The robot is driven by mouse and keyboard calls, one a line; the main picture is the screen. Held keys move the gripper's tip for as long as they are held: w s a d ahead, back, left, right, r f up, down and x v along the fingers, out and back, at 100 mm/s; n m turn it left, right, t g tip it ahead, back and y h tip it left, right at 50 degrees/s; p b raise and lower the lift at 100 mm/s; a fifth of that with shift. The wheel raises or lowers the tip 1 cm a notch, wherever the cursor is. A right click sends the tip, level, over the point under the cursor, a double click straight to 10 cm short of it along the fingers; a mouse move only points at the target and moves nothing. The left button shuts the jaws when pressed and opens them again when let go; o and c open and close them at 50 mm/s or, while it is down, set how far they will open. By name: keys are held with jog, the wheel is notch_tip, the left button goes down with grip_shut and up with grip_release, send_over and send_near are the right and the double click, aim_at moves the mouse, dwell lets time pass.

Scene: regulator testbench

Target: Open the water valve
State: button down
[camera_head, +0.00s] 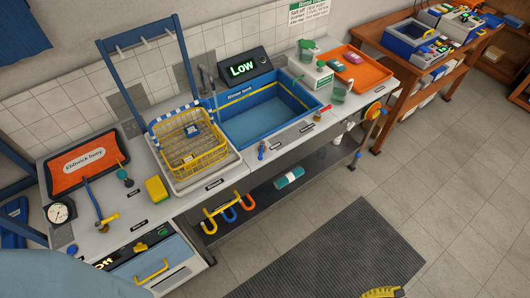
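No label in view clearly names the water valve, and I cannot tell which handle it is. A small upright blue handle (262,149) stands on the counter's front edge before the blue sink (232,127). A red-tipped handle (322,110) lies at the sink's front right corner. A yellow-ended lever (108,219) sits at the counter's left part, joined to a blue pipe. A grey tap (208,82) stands behind the sink. A dark display (243,68) reads "Low" in green.
A yellow wire basket (190,142) sits under a blue rack left of the sink. An orange tray (356,69) lies on the right. A gauge (59,212) stands at the left.

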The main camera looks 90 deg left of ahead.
jog(key=a+f+n+g+y+b, duration=0.2)
jog(key=a+f+n+g+y, duration=0.15)
jog(key=a+g, duration=0.4)
jog(key=a+f+n+g+y+b, duration=0.25)
jog(key=a+f+n+g, duration=0.2)
jog(key=a, duration=0.65)
jog(key=n+g+h+b, duration=0.4)
jog(key=n+g+b, duration=0.3)
jog(key=n+b, duration=0.5)
send_near(261, 151)
jog(key=a, duration=0.6)
jog(key=shift+s+a+r, duration=0.1)
jog(key=shift+s+r, duration=0.05)
jog(key=shift+r, duration=0.2)
jog(key=shift+x, duration=1.05)
jog(key=shift+f+g, duration=0.1)
jog(key=shift+g, duration=0.3)
